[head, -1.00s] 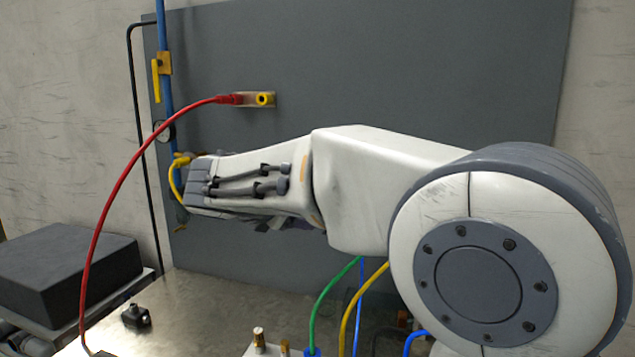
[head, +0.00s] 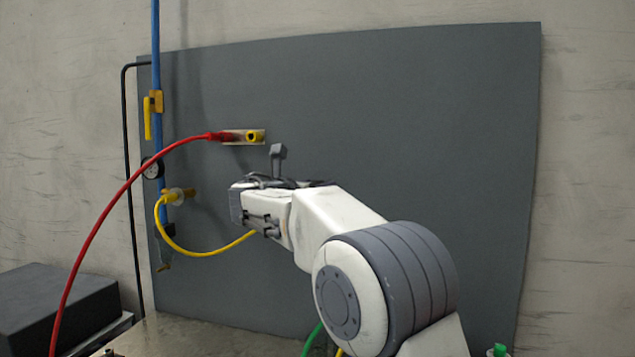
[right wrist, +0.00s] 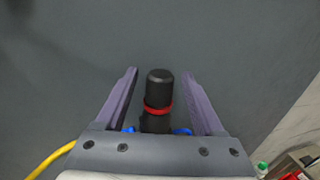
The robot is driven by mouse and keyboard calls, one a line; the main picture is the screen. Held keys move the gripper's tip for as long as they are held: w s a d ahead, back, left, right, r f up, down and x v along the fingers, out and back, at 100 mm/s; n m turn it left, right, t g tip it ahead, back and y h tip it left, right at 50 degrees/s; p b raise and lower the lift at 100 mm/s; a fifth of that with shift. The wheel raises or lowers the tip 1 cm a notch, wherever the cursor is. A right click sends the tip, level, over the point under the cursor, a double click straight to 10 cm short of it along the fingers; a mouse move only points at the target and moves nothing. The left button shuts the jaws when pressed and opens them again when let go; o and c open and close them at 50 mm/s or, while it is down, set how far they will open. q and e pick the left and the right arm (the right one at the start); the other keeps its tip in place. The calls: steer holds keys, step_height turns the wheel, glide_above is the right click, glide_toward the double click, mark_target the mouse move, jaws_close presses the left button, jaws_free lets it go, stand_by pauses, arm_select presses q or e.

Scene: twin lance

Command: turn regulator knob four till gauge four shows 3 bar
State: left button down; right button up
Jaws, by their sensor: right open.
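A black knob (right wrist: 160,86) with a red ring round it shows in the right wrist view, with blue parts below it. My right gripper (right wrist: 159,74) is open, one finger on each side of the knob, with gaps between. In the head view my right gripper (head: 250,203) is in front of the grey panel, and I cannot make out the knob there. A small round gauge (head: 152,168) with a white face is on the blue pipe at the left. Its reading is too small to tell, and no number shows on it. My left gripper is not in view.
A red hose (head: 108,202) arcs to a yellow-ended fitting (head: 252,136) on the panel. A yellow hose (head: 200,252) loops from the blue pipe (head: 156,60) past my right wrist. A yellow lever valve (head: 150,112) is above the gauge. A dark block (head: 50,308) stands lower left.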

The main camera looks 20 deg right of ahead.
steer(key=shift+w+d, duration=0.35)
steer(key=shift+d, duration=0.05)
steer(key=shift+c, duration=0.3)
jaws_close()
